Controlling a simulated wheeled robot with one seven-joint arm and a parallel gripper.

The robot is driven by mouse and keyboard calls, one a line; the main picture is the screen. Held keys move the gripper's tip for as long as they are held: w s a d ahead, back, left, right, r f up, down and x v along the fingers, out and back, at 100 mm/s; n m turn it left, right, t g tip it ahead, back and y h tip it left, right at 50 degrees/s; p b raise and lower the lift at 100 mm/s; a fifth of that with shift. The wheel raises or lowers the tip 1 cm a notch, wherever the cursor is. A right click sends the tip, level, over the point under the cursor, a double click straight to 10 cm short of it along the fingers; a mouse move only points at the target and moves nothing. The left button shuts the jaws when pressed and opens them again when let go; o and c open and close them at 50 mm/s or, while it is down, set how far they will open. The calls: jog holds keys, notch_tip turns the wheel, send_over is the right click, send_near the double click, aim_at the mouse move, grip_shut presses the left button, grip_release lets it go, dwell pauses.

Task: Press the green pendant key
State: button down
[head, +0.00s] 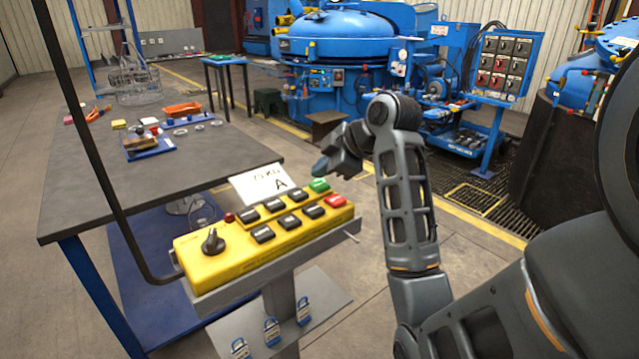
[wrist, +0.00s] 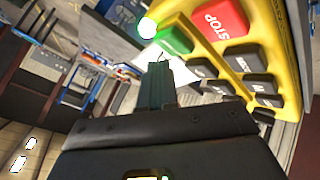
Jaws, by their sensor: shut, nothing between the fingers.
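The yellow pendant box (head: 215,262) lies tilted on a grey stand, with rows of black keys on its face. The green key (head: 319,185) is at its far right end, beside the red key (head: 335,201). In the wrist view, the green key (wrist: 176,40) sits next to the red STOP key (wrist: 220,18). My gripper (head: 322,173) is shut and empty, its fingertips close to the green key. In the wrist view, the gripper's fingertips (wrist: 160,68) point toward the key's near edge. I cannot tell whether they touch it.
A bright green lamp (wrist: 147,27) glows by the green key. A black rotary knob (head: 213,241) is at the box's left end. A dark workbench (head: 90,190) is at left; a blue furnace (head: 345,50) stands behind.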

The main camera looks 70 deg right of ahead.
aim_at(322, 186)
jog(key=shift+r+p, duration=2.45)
jog(key=shift+r, duration=0.1)
